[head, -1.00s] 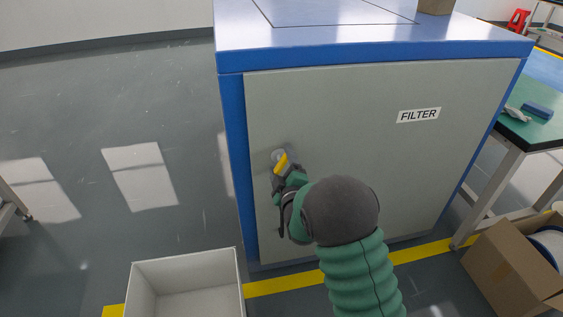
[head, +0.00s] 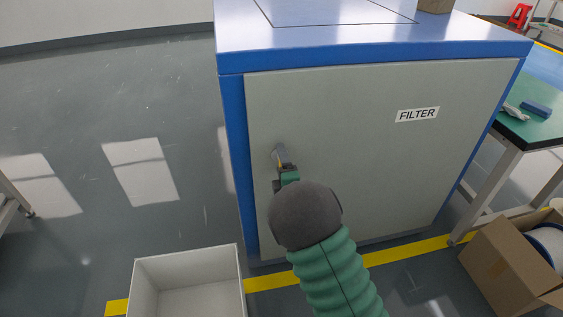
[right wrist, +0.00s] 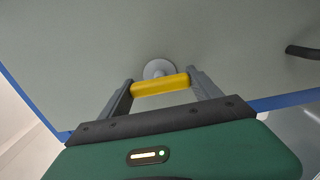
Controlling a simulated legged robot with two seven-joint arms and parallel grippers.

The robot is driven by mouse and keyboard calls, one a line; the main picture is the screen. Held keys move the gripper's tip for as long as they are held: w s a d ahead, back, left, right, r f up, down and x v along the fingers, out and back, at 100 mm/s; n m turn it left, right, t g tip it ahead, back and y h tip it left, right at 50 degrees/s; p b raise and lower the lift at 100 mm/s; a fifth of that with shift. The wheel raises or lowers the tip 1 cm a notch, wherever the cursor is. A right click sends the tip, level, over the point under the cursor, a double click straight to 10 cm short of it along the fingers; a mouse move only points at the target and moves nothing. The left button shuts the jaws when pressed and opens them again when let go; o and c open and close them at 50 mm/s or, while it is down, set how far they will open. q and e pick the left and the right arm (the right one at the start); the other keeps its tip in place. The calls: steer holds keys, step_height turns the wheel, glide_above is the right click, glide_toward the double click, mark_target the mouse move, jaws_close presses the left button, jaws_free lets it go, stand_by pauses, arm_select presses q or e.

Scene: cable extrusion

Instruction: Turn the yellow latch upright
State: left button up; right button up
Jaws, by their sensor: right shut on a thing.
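The yellow latch (right wrist: 160,87) sits on a round grey mount (right wrist: 158,68) on the grey door (head: 350,140) of the blue cabinet. In the right wrist view the latch lies between the two fingers of my right gripper (right wrist: 161,80), which is shut on it. The latch bar looks slightly tilted across that picture. In the head view my right gripper (head: 283,164) is at the left side of the door and hides nearly all of the latch, so its angle cannot be told there. My left gripper is not in view.
A dark door handle (right wrist: 302,52) shows at the right of the wrist view. A white open bin (head: 190,252) stands on the floor at the lower left. A cardboard box (head: 500,262) and a green-topped table (head: 535,130) are at the right. The floor at left is mostly clear.

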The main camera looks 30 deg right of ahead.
steer(key=shift+a+f, duration=0.1)
steer(key=shift+f, duration=0.15)
steer(key=o, duration=1.4)
steer(key=shift+r, duration=0.1)
steer(key=shift+s, duration=0.1)
steer(key=p+v, duration=1)
steer(key=v, duration=0.6)
steer(key=shift+s, duration=0.25)
